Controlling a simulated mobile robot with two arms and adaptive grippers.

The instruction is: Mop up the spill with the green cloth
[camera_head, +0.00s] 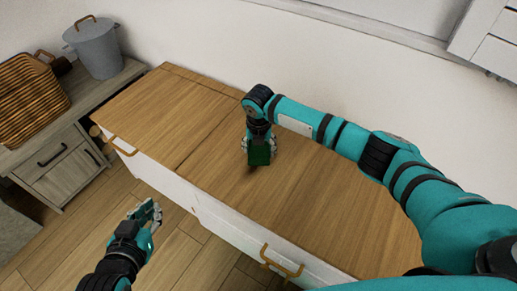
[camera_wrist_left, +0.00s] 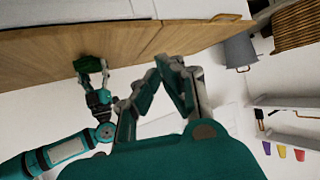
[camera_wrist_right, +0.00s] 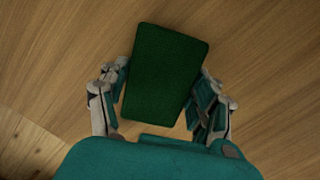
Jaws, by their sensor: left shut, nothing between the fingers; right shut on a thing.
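The green cloth (camera_wrist_right: 165,75) looks like a thick dark green block in the right wrist view. My right gripper (camera_head: 259,146) is shut on it, with one finger on each side. In the head view the cloth (camera_head: 259,155) is at or just above the wooden top (camera_head: 210,150); I cannot tell whether it touches. The left wrist view also shows the cloth (camera_wrist_left: 89,64) in the right gripper. My left gripper (camera_head: 150,212) is shut and empty, in front of the cabinet and over the floor. I see no spill; any liquid under the cloth is hidden.
The wooden top is otherwise bare around the cloth. The white cabinet front has brass handles (camera_head: 281,262). A grey side cabinet (camera_head: 70,165) at left carries a wicker basket (camera_head: 30,100) and a grey lidded bucket (camera_head: 97,50). A white wall (camera_head: 230,45) stands behind.

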